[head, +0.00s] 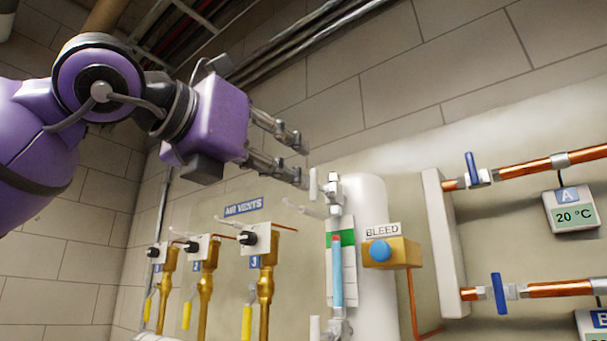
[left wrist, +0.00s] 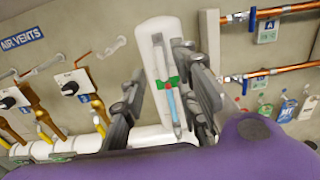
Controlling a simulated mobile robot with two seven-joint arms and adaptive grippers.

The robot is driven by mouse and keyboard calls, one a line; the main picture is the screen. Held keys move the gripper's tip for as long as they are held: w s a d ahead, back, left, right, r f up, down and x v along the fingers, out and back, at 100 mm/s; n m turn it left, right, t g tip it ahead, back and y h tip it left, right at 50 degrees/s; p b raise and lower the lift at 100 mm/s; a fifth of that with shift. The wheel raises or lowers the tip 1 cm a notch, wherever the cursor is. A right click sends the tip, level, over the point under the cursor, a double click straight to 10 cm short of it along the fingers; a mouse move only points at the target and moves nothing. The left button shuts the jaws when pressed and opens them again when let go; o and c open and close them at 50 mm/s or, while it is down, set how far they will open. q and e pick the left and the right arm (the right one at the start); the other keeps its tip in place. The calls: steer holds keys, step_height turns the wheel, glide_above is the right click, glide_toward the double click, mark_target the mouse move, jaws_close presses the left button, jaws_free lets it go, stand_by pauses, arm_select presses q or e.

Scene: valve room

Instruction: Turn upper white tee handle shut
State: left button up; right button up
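The upper white tee handle (head: 314,185) stands upright at the top fitting of the sight glass (head: 337,270), on the left side of a white vertical cylinder (head: 372,200). A similar lower white handle (head: 315,328) sits at the bottom fitting. My left gripper (head: 302,160) is open and empty, just above and left of the upper handle in the head view; contact is not visible. In the left wrist view, my left gripper (left wrist: 160,62) has its fingers spread on either side of the sight glass (left wrist: 172,103). My right gripper is not in view.
A yellow bleed block with a blue knob (head: 380,250) is right of the sight glass. Brass air-vent valves (head: 265,283) stand to the left. Copper pipes with blue levers (head: 472,167) run at right.

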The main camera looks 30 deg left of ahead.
mark_target(311, 181)
arm_select(q)
steer(key=w, duration=0.3)
steer(key=shift+w+d+f, duration=0.1)
steer(key=shift+w+f, duration=0.05)
steer(key=shift+w, duration=0.25)
steer(key=shift+w+d, duration=0.1)
steer(key=shift+w, duration=0.65)
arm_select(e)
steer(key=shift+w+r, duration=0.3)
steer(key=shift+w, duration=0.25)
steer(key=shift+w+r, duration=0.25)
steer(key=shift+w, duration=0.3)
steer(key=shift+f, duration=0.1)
arm_select(q)
jaws_close()
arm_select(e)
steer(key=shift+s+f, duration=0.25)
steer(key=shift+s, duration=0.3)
